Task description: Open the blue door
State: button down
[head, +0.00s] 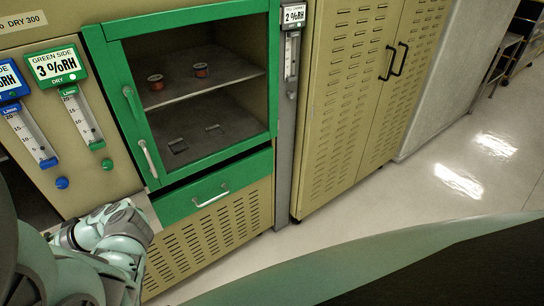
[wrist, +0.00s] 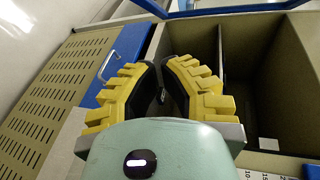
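In the wrist view, blue framing that looks like part of the blue door (wrist: 210,10) crosses the top edge. The door appears swung out, as the dark compartment (wrist: 265,85) on the right has no door frame across its beige edges. Most of the door and its handle are out of view. My gripper (wrist: 160,72) has its yellow fingers close together in front of the cabinet post, between the drawer and the compartment. No held object shows; the gap between the dark pads is unclear. In the head view my arm (head: 105,240) covers the lower left, and the gripper is hidden.
A blue drawer front (wrist: 125,55) with a handle lies left of the gripper. In the head view, a green door (head: 200,165) is shut above a green drawer (head: 205,192). A beige locker (head: 345,90) stands right of it. The floor (head: 400,200) at right is clear.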

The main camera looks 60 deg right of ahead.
jog(key=s+a+r+n+g+y, duration=0.1)
jog(key=s+r+n+g+y, duration=0.3)
jog(key=r, duration=0.3)
jog(key=a+y+p, duration=0.1)
jog(key=a+p, duration=0.4)
jog(key=a, duration=0.8)
jog(key=shift+w+a+r+t, duration=0.15)
jog(key=shift+a+t, duration=0.1)
jog(key=shift+t, duration=0.15)
